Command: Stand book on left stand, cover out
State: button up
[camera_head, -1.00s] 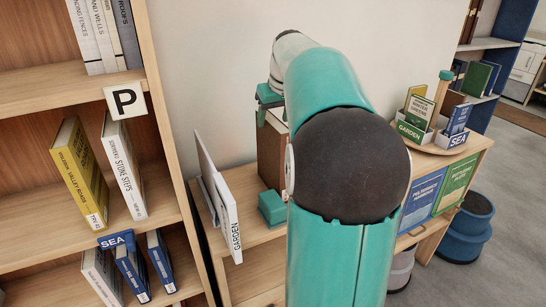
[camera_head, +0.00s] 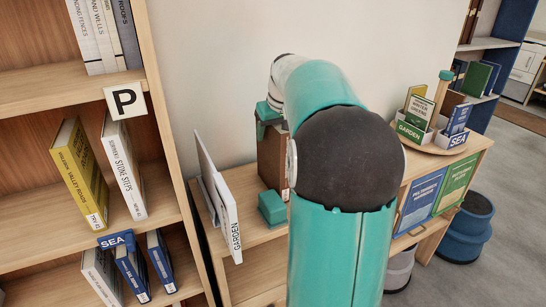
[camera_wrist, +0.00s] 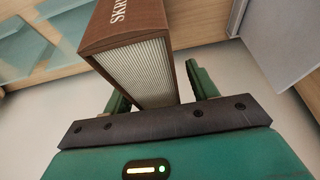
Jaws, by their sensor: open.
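A brown book (camera_head: 271,150) stands on the low cabinet, partly hidden behind my arm in the head view. In the wrist view the brown book (camera_wrist: 145,60) shows its pale page edge and white lettering on one face. My gripper (camera_wrist: 158,90) is open, with one green finger on each side of the book; gaps show, widest on the right. In the head view my gripper (camera_head: 271,157) is mostly hidden by the arm. A white stand labelled GARDEN (camera_head: 230,215) is left of the book on the cabinet; nothing visible rests on it.
A tall bookcase (camera_head: 165,110) is close on the left, with books and a SEA label. At the right end of the low cabinet (camera_head: 465,150) stands a round wooden holder (camera_head: 430,145) with books. A blue stool (camera_head: 466,230) is on the floor at right.

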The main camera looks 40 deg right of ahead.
jog(key=shift+f, duration=0.1)
jog(key=shift+c, duration=0.5)
grip_shut()
dwell(1.0)
